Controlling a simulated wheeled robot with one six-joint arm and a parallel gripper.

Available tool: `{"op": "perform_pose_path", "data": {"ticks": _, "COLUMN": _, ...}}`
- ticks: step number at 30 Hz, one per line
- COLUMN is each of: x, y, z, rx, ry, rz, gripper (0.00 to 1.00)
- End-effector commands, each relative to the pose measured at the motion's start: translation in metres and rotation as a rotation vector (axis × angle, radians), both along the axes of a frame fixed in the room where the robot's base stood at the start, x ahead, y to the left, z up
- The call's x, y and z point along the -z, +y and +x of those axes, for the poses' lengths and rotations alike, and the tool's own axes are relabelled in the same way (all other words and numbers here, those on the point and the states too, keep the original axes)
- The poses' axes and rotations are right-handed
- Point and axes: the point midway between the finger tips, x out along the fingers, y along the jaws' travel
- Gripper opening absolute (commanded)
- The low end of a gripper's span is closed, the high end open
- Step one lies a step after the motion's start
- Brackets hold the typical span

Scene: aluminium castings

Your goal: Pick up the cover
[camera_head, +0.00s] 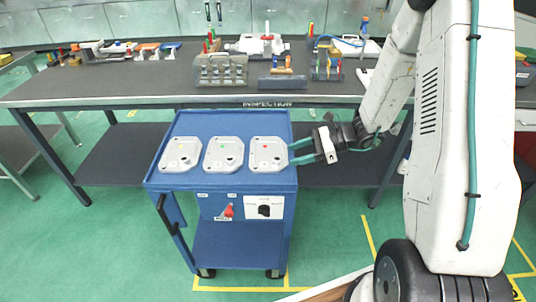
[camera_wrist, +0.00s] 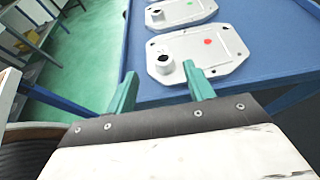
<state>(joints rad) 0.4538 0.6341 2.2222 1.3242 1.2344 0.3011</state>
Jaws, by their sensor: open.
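Several silver-grey aluminium covers lie flat in a row on the blue cart's top (camera_head: 215,125). The right cover (camera_head: 269,160) has a red dot; the middle cover (camera_head: 222,153) has a green dot; the left cover (camera_head: 181,153) is beside them. My gripper (camera_head: 292,153) is open and empty, its teal fingers pointing left at the right cover's right edge. In the wrist view, the red-dotted cover (camera_wrist: 225,48) lies just beyond my gripper (camera_wrist: 160,74), and one fingertip overlaps its near edge. I cannot tell whether they touch.
A long dark inspection bench (camera_head: 140,85) stands behind the cart, holding a grey rack (camera_head: 220,70), tools and parts. The cart (camera_head: 240,245) has a lower shelf and a handle on its left. Green floor with yellow lines is open around it.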

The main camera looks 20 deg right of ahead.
Motion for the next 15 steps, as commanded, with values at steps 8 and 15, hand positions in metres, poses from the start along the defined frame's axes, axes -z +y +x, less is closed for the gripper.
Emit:
{"op": "perform_pose_path", "data": {"ticks": 8, "x": 0.019, "y": 0.032, "z": 0.016, "rx": -0.004, "ry": -0.001, "rz": 0.000, "gripper": 0.53}}
{"op": "perform_pose_path", "data": {"ticks": 15, "x": 0.022, "y": 0.039, "z": 0.018, "rx": 0.000, "ry": -0.001, "rz": -0.001, "gripper": 0.53}}
